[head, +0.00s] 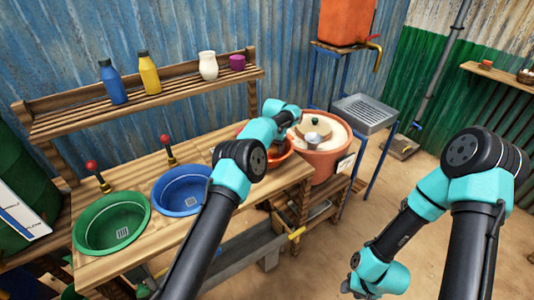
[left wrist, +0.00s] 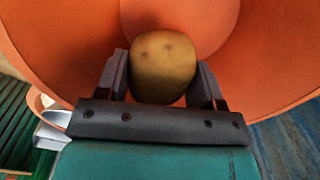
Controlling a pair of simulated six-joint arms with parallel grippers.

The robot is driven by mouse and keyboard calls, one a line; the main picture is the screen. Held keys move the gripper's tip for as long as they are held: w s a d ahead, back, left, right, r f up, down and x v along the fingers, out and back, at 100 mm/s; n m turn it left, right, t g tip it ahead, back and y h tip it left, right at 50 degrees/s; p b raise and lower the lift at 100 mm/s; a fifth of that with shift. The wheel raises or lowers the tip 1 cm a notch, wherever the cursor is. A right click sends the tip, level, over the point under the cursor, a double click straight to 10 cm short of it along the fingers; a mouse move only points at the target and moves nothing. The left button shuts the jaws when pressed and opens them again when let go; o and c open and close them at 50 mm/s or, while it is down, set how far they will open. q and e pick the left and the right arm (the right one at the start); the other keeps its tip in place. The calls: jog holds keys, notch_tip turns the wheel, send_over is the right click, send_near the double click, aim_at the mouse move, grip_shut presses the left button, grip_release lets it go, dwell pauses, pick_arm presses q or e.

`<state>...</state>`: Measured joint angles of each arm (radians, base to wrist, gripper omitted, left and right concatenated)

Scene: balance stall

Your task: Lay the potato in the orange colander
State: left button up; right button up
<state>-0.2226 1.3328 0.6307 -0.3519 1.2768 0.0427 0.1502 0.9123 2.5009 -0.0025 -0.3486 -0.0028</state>
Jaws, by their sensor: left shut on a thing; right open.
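The potato (left wrist: 163,68), brown-yellow with small dark spots, sits between the two dark fingers of my left gripper (left wrist: 162,75) in the left wrist view. My left gripper is shut on it. The wide orange curved wall of the orange colander (left wrist: 60,50) fills the background behind the potato. In the head view the orange colander (head: 287,156) stands at the right end of the wooden bench, partly hidden by my left arm, whose hand is over it. Whether the potato touches the colander I cannot tell. My right gripper (head: 350,277) is open, low at the bottom, away from the bench.
A blue basin (head: 182,198) and a green basin (head: 85,236) are set in the bench to the left. A large terracotta pot (head: 318,167) with pale contents stands right of the colander. Bottles (head: 149,74) and a white vase (head: 208,66) stand on the back shelf.

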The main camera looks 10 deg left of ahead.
pick_arm(q)
jog(key=shift+f, duration=0.3)
dwell(0.4)
jog(key=o, duration=1)
jog(key=shift+o, duration=0.2)
